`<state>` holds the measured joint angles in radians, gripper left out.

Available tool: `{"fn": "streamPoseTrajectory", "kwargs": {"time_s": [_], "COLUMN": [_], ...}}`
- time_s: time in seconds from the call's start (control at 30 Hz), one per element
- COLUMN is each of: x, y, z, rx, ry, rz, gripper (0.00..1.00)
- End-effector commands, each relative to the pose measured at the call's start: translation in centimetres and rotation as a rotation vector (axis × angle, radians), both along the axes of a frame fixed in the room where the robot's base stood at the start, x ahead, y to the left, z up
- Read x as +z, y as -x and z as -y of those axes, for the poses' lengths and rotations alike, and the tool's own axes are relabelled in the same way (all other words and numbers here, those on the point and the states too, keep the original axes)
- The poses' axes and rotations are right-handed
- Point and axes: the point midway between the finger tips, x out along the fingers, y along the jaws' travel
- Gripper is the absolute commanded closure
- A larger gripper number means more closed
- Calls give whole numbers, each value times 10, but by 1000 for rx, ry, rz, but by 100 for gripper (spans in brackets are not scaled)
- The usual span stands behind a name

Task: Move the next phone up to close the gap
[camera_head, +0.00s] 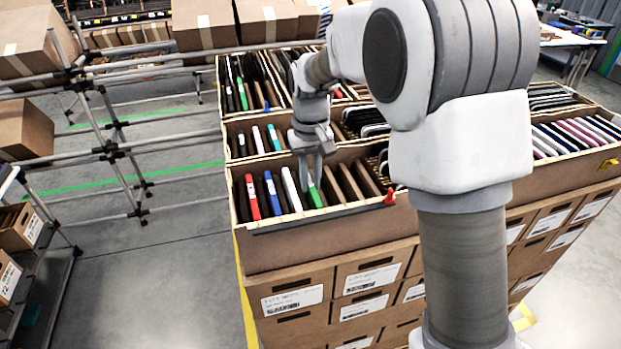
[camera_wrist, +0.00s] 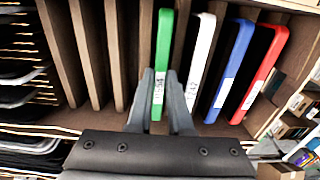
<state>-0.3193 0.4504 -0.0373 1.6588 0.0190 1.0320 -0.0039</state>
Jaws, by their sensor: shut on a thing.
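My gripper (camera_head: 311,172) reaches down into the front carton (camera_head: 310,249) and is shut on a green phone (camera_head: 314,195). In the wrist view, the fingers of my gripper (camera_wrist: 160,97) stand on both sides of the green phone (camera_wrist: 162,60). The phone stands in the row, slightly tilted. Beside it are a white phone (camera_head: 291,189), a blue phone (camera_wrist: 232,62) and a red phone (camera_head: 252,197). On its other side are brown dividers (camera_wrist: 89,55) with open slots between them. The lower edge of the green phone is hidden in the carton.
A red clip (camera_head: 390,197) sits on the front carton's rim. More cartons with phones (camera_head: 259,139) stand behind, and a carton with purple and white phones (camera_head: 575,137) is at right. Labelled boxes (camera_head: 292,298) are stacked below. My arm hides part of the middle.

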Motion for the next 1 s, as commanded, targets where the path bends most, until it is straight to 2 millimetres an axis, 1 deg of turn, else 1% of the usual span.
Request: {"fn": "streamPoseTrajectory", "kwargs": {"time_s": [0.23,0.27,0.4,0.43,0.77,0.87,0.97,1.0], "x": [0,0,0,0,2,11,28,37], "y": [0,0,0,0,0,0,-1,-1], "z": [0,0,0,0,0,0,0,0], "rx": [0,0,0,0,0,0,0,-1], "ry": [0,0,0,0,0,0,-1,-1], "rz": [0,0,0,0,0,1,4,4], "gripper": [100,76,51,47,47,47,47,47]}}
